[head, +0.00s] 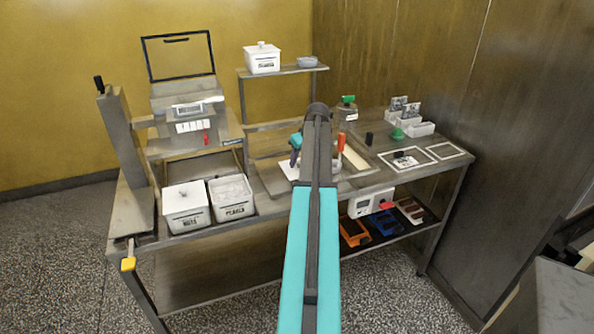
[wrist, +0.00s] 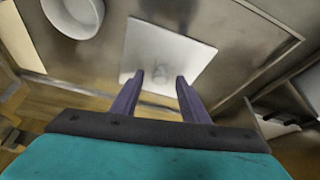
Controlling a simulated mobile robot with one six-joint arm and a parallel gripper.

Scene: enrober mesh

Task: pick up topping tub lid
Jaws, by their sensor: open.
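The topping tub lid (wrist: 185,52) is a flat white square plate with a small round knob, seen in the wrist view. It lies on the metal worktop below my gripper (wrist: 160,78). My gripper is open, its two dark purple fingers apart and the knob showing between their tips. I cannot tell whether the tips are level with the knob or above it. In the head view my arm hides much of this area, and a white edge shows beside the gripper.
A white bowl (wrist: 72,18) lies near the lid. White tubs labelled NUTS (head: 187,213) and PEARLS (head: 232,203) stand at the left front. A lidded tub (head: 262,60) sits on the raised shelf (head: 285,71). A green-topped jar (head: 346,116) stands right of my arm.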

